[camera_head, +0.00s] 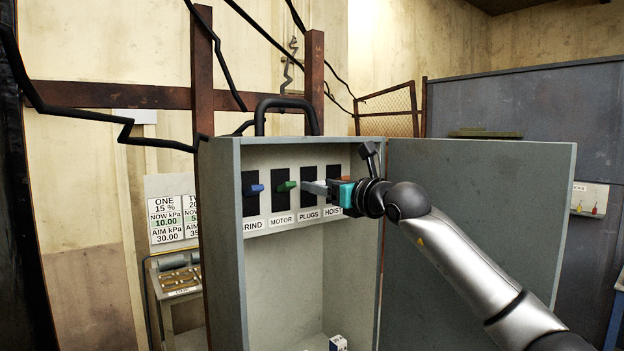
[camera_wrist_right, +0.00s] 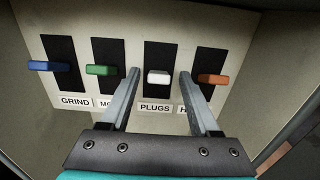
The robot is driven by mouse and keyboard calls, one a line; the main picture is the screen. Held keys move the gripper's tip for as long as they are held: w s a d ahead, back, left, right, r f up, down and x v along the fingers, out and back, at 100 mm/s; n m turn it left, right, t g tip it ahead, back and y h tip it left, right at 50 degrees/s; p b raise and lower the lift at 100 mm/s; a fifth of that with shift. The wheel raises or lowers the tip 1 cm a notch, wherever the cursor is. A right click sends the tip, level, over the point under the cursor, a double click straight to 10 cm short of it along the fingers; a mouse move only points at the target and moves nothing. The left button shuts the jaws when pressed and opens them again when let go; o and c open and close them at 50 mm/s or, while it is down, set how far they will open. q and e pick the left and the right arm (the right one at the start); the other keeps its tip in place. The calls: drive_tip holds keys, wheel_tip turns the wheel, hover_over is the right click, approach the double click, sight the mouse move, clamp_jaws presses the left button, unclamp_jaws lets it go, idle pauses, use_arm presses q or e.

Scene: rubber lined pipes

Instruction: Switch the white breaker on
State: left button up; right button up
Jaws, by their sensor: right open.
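The white breaker (camera_wrist_right: 158,77) is a white lever on a black plate above the PLUGS label in the right wrist view. My right gripper (camera_wrist_right: 158,75) is open, with one finger on each side of the white lever. The fingers look apart from the lever, and I cannot tell whether the tips reach its depth. In the head view the right gripper (camera_head: 318,189) points left into the open breaker cabinet (camera_head: 224,240). My left gripper is not in view.
A blue lever (camera_head: 257,189) over GRIND and a green lever (camera_head: 288,185) over MOTOR sit left of PLUGS. An orange lever (camera_wrist_right: 213,79) over a partly hidden label is close to the right finger. The cabinet door (camera_head: 475,240) stands open at the right.

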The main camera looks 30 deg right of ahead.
drive_tip(key=shift+w+a, duration=0.1)
drive_tip(key=shift+w, duration=0.45)
drive_tip(key=shift+s, duration=0.1)
drive_tip(key=shift+c, duration=0.5)
clamp_jaws()
